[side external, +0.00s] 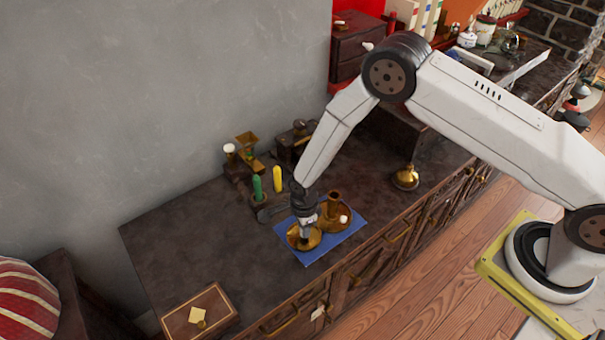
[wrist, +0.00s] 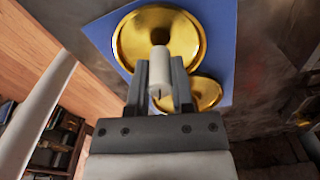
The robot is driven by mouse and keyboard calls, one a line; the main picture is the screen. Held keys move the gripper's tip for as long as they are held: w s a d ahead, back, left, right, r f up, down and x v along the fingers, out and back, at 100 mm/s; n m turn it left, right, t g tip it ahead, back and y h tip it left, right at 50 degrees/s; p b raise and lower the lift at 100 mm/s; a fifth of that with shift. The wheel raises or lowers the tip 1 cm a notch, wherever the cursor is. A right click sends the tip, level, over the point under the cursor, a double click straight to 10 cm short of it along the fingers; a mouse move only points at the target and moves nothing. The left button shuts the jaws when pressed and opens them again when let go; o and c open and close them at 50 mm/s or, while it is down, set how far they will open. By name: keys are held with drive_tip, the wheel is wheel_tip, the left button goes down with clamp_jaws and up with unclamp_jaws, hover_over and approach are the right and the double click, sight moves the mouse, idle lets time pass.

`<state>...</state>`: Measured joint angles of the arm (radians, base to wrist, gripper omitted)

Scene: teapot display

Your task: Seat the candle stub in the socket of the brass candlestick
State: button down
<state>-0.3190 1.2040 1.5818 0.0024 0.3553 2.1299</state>
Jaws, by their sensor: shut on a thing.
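My gripper (side external: 304,226) is shut on the white candle stub (wrist: 160,70); the fingertips (wrist: 160,82) clasp it on both sides. It is over the left brass dish (side external: 299,243) on a blue mat. In the wrist view this round brass piece (wrist: 130,38) has a dark centre (wrist: 160,35), just beyond the stub's far end. I cannot tell whether they touch. My gripper hides much of this piece in the side view. Beside it is a second brass dish with an upright cup-like part (side external: 334,199) and a small white thing (side external: 343,219); its edge shows in the wrist view (wrist: 205,92).
The blue mat (side external: 318,257) lies near the cabinet's front edge. A green candle (side external: 257,188) and a yellow candle (side external: 277,178) stand behind. A brass bell-shaped piece (side external: 405,178) stands to the right, a wooden box (side external: 200,311) at the front left.

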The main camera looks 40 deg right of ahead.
drive_tip(key=shift+r, duration=0.45)
drive_tip(key=s+d+r, duration=0.3)
drive_tip(key=s+r, duration=0.8)
drive_tip(key=s, duration=0.2)
drive_tip(key=shift+s+d, duration=0.3)
drive_tip(key=shift+s, duration=0.05)
drive_tip(key=shift+w, duration=0.15)
drive_tip(key=w+d+r+n, duration=0.4)
drive_tip(key=d+r+n, duration=0.1)
drive_tip(key=n, duration=0.5)
drive_tip(key=w+d+r+n, duration=0.5)
drive_tip(key=r+n, duration=0.3)
drive_tip(key=n, duration=0.2)
drive_tip(key=shift+w+d+n, duration=0.3)
drive_tip(key=shift+n, duration=0.1)
drive_tip(key=shift+f, duration=0.1)
